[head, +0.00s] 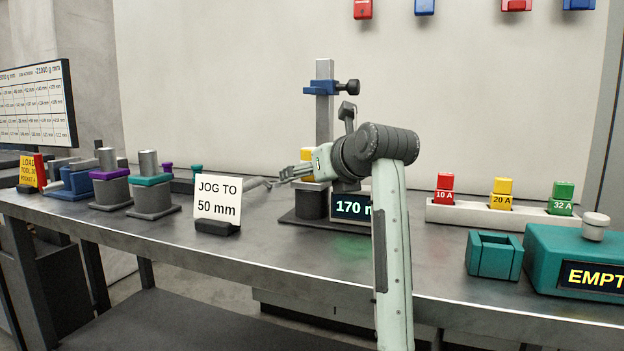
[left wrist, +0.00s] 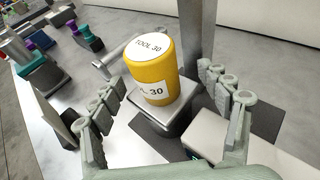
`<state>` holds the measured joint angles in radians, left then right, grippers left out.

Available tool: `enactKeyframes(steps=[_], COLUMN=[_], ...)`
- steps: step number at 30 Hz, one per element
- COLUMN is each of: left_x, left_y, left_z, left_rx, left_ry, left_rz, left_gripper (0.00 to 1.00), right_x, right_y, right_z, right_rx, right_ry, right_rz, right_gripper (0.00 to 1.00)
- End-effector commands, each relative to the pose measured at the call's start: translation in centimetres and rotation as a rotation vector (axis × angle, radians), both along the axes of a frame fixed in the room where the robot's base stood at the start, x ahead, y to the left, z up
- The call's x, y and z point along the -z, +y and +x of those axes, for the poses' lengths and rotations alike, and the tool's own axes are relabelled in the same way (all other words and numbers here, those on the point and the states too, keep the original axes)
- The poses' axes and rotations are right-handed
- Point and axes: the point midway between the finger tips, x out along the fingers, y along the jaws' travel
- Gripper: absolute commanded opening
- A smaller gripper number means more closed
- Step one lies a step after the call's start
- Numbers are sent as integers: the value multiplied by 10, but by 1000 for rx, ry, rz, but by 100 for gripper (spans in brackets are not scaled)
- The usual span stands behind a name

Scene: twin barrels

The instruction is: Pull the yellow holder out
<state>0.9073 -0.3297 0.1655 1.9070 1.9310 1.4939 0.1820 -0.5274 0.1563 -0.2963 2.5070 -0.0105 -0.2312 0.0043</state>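The yellow holder (left wrist: 152,72), a round cylinder marked TOOL 30 on its white top, stands upright in a grey socket block (left wrist: 165,115). In the head view only a little yellow of the holder (head: 307,180) shows behind my gripper, above the dark base of the presetter stand (head: 310,205). My left gripper (left wrist: 160,78) is open, its two fingers on either side of the holder with visible gaps. In the head view my left gripper (head: 288,174) points left at the stand and hides most of the holder. My right gripper is not in view.
A sign JOG TO 50 mm (head: 217,198) stands left of the stand. A display (head: 351,206) reading 170 is partly behind my arm. The stand's column (head: 324,115) rises behind the holder. Several tools (head: 150,190) stand left; a teal box (head: 495,254) is at right.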

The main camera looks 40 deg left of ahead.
Motion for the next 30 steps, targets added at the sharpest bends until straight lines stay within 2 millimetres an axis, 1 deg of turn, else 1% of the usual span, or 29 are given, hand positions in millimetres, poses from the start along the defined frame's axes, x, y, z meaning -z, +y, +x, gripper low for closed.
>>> enactKeyframes(steps=[1, 6, 9, 30], left_x=[0, 0, -2, -11], left_y=[0, 0, 0, 0], left_z=[0, 0, 0, 0], left_rx=[0, 0, 0, -1], left_ry=[0, 0, -5, -4], left_rz=[0, 0, 3, 3], left_gripper=[66, 45, 35, 35], right_x=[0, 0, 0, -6], right_y=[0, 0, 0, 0], right_z=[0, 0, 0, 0], right_rx=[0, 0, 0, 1], right_ry=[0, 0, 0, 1], right_rz=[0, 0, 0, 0], right_gripper=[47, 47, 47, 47])
